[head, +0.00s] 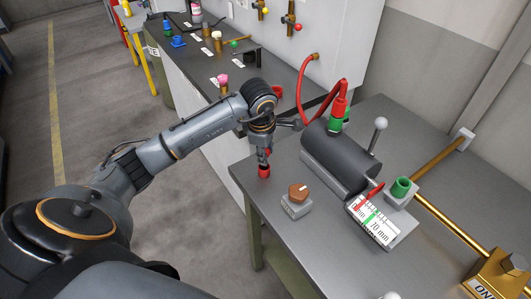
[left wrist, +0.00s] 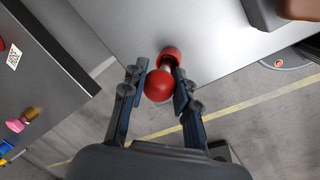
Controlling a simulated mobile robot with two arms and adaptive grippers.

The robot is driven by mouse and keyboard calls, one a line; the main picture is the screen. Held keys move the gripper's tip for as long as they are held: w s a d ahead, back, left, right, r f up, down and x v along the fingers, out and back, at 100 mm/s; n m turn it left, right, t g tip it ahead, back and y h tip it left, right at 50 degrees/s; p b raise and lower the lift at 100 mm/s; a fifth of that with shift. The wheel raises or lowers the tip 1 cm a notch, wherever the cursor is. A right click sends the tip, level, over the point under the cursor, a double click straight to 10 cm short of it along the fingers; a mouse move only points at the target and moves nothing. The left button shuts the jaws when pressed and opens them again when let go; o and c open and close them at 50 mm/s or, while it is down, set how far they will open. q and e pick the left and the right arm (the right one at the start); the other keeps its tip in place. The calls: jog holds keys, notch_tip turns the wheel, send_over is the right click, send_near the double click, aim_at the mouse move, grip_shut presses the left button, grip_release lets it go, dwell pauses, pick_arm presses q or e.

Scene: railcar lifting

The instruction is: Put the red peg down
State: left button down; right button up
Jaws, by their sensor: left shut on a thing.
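The red peg (head: 264,171) is in my left gripper (head: 264,153), by the near left edge of the grey table. In the left wrist view the peg (left wrist: 159,86) shows two rounded red ends with a short pale middle. The fingers of my left gripper (left wrist: 161,78) are shut on it from both sides. The peg's far end is over or close to the table edge; I cannot tell whether it touches the top. My right gripper is not in view.
A cluttered bench (head: 200,75) stands behind. The table's front is clear.

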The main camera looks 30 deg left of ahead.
pick_arm(q)
jog(key=shift+f+p, duration=0.3)
jog(key=shift+f, duration=0.55)
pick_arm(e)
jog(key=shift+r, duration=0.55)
pick_arm(q)
jog(key=shift+f+b, duration=0.2)
jog(key=shift+b, duration=0.15)
jog(key=c, duration=1)
grip_release()
jog(key=shift+r, duration=0.1)
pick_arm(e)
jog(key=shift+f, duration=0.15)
